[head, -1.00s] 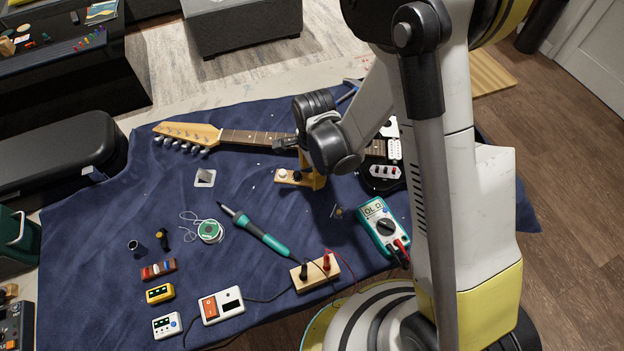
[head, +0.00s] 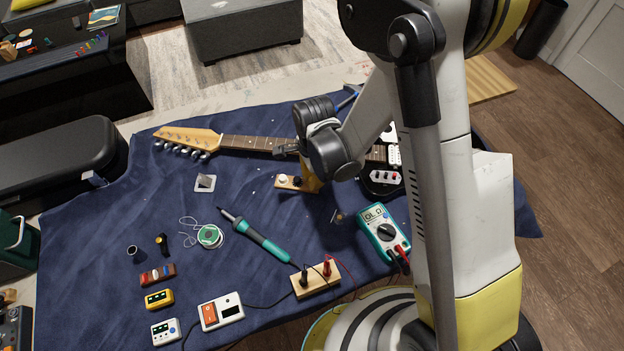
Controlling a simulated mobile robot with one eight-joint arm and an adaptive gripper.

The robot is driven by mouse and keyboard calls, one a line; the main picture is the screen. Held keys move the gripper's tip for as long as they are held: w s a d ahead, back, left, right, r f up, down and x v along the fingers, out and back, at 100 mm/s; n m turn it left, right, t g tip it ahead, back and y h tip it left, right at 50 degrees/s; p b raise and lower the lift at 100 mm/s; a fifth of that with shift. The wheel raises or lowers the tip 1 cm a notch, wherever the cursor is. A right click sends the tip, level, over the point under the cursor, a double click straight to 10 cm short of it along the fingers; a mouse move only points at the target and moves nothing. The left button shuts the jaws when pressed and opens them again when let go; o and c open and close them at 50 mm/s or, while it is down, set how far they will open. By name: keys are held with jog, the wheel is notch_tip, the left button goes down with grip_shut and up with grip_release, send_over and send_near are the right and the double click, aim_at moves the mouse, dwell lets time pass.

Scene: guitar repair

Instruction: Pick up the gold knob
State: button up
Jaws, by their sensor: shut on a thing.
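My gripper (head: 284,151) is over the guitar neck, just above a small wooden block (head: 312,184). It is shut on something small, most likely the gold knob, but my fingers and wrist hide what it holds. I cannot make out the gold knob itself. The block carries a white knob (head: 283,179) and a dark knob (head: 296,181) at its left part. The rest of the block's top is partly covered by my wrist.
The guitar (head: 235,141) lies behind the block, its body partly behind my arm. A soldering iron (head: 262,240), solder spool (head: 209,236) and multimeter (head: 382,232) lie nearer on the blue cloth (head: 100,250).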

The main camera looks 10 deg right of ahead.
notch_tip(320, 180, up, 3)
jog(key=shift+r+p, duration=0.15)
jog(key=shift+p, duration=0.55)
jog(key=s+d+r+p, duration=0.3)
jog(key=d+r, duration=0.3)
jog(key=d, duration=0.5)
jog(key=shift+s+r, duration=0.4)
jog(key=shift+s, duration=0.05)
